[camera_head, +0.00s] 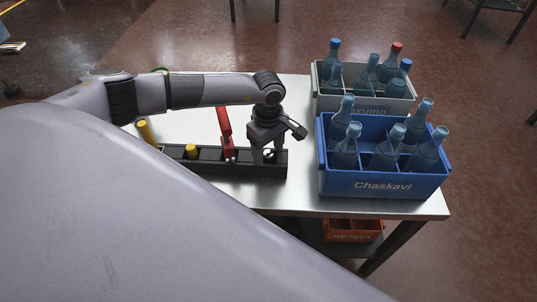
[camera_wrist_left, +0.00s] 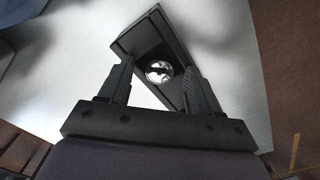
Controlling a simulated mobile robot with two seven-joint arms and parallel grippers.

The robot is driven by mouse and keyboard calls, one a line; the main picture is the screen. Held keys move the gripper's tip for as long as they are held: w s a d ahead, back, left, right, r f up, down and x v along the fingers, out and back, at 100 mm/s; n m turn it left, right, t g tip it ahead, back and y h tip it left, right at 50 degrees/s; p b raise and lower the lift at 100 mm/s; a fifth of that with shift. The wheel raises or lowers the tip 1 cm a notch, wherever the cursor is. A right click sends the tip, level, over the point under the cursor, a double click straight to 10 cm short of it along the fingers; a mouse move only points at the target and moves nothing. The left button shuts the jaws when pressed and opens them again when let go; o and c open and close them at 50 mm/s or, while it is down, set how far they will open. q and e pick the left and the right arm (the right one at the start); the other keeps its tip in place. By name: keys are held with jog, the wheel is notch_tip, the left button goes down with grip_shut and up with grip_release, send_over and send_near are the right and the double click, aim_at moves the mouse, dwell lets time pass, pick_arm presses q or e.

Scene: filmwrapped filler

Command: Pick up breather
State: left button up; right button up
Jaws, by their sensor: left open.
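A black slotted rack (camera_head: 240,169) lies on the steel table. In its right end sits a small shiny silver round part (camera_head: 269,155), perhaps the breather; I cannot tell for sure. In the left wrist view the silver part (camera_wrist_left: 159,71) sits in the end slot of the rack (camera_wrist_left: 172,92), between my finger tips. My left gripper (camera_head: 263,153) points down over this end. Its fingers are open around the part, and I cannot tell whether they touch it. My right gripper is not in view.
A red tool (camera_head: 225,130), a yellow-capped part (camera_head: 191,151) and a yellow cylinder (camera_head: 145,131) stand at the rack, left of my gripper. A blue crate (camera_head: 380,184) and a grey crate (camera_head: 365,104) with bottles stand at right. An orange bin (camera_head: 353,231) sits below.

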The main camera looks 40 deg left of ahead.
pick_arm(q)
jog(key=c, duration=1.1)
jog(key=shift+c, duration=0.2)
jog(key=shift+r, duration=0.1)
